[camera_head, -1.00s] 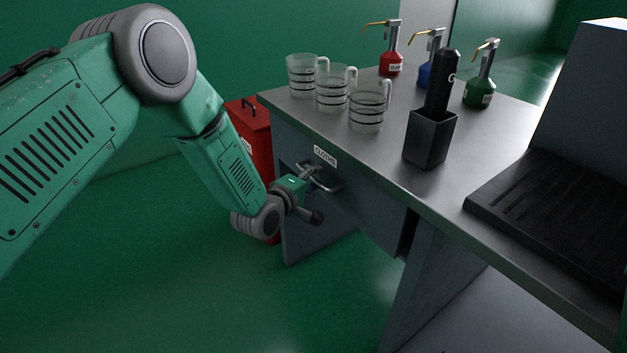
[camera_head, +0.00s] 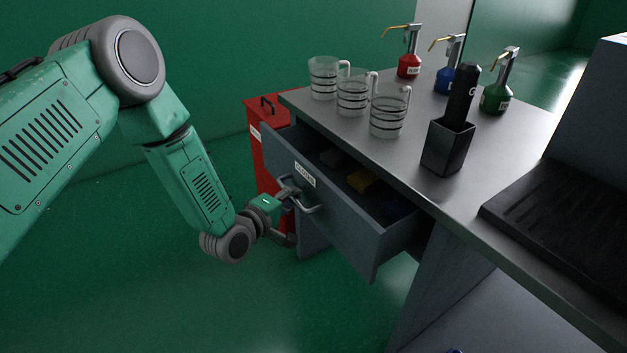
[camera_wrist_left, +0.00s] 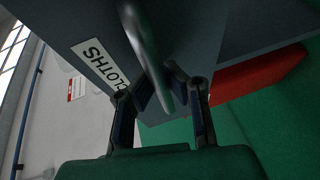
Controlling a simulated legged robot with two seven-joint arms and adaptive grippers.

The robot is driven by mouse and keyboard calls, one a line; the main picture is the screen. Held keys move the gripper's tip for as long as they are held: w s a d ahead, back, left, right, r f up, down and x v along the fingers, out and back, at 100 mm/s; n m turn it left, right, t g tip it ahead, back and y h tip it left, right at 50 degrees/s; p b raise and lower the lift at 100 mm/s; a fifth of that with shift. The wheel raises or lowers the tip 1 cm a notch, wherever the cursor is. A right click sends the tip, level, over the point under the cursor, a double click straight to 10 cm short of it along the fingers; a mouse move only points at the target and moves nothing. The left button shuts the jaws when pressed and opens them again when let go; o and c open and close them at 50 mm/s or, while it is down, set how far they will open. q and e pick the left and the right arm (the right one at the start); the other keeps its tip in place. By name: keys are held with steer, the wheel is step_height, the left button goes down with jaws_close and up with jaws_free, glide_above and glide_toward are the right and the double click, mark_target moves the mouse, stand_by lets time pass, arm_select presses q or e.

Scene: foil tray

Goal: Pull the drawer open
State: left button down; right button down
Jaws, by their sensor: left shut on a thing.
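The grey drawer (camera_head: 345,222) with a "CLOTHS" label stands out from the front of the metal table, partly open. My left gripper (camera_head: 290,194) is shut on the drawer's handle (camera_head: 311,207). In the left wrist view the handle (camera_wrist_left: 150,50) runs between the fingers of my gripper (camera_wrist_left: 165,95), close to the label. My right gripper is not in view.
Glass mugs (camera_head: 388,112), a black holder (camera_head: 447,146) and red, blue and green pump bottles (camera_head: 495,98) stand on the table (camera_head: 480,175). A red bin (camera_head: 268,140) stands at the table's left end. Floor in front of the drawer is clear.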

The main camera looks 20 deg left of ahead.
arm_select(q)
steer(key=s+a+p, duration=0.4)
steer(key=s+a, duration=0.8)
steer(key=s, duration=0.3)
steer(key=shift+s+f+p, duration=0.25)
steer(key=shift+s+p, duration=0.05)
steer(key=shift+p, duration=0.05)
steer(key=c, duration=1.6)
jaws_free()
steer(key=shift+o, duration=0.2)
steer(key=shift+w, duration=0.15)
steer(key=shift+r, duration=0.1)
steer(key=v, duration=1.2)
